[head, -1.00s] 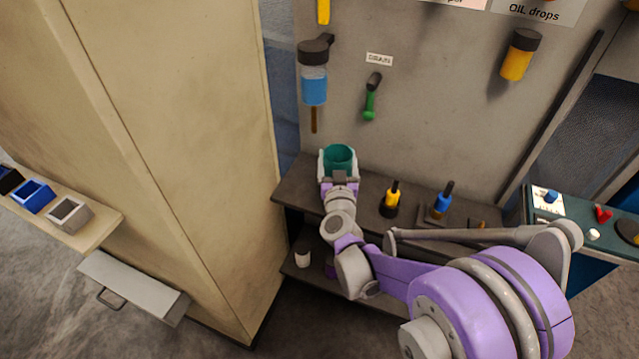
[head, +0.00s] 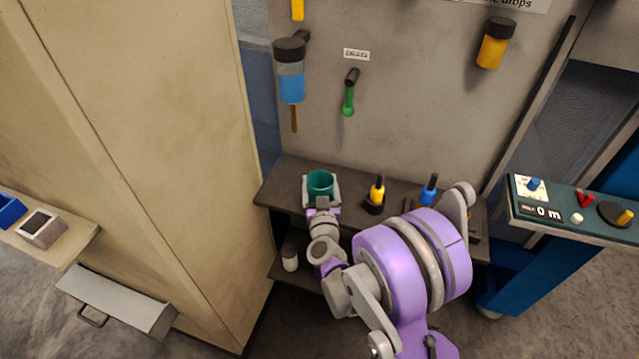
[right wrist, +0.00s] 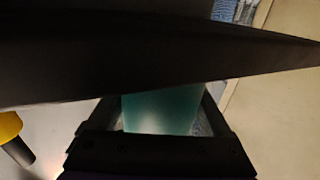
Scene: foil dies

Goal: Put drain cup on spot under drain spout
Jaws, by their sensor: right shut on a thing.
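My right gripper (head: 321,194) is shut on the teal drain cup (head: 320,181), a finger on each side. The cup is upright with its open top up, at the left part of the dark upper shelf (head: 284,188). I cannot tell if it touches the shelf. The drain spout (head: 351,76), dark with a green handle (head: 348,101), is on the grey panel under a DRAIN label (head: 356,55), up and right of the cup. No marked spot shows. In the right wrist view the cup (right wrist: 160,110) is between the fingers, partly hidden by a dark band. My left gripper is not in view.
A yellow bottle (head: 376,191) and a blue bottle (head: 428,190) stand on the shelf right of the cup. A blue-filled jar (head: 291,85) hangs on the panel. A tall beige cabinet (head: 170,150) is close on the left; a control console (head: 565,222) stands at right.

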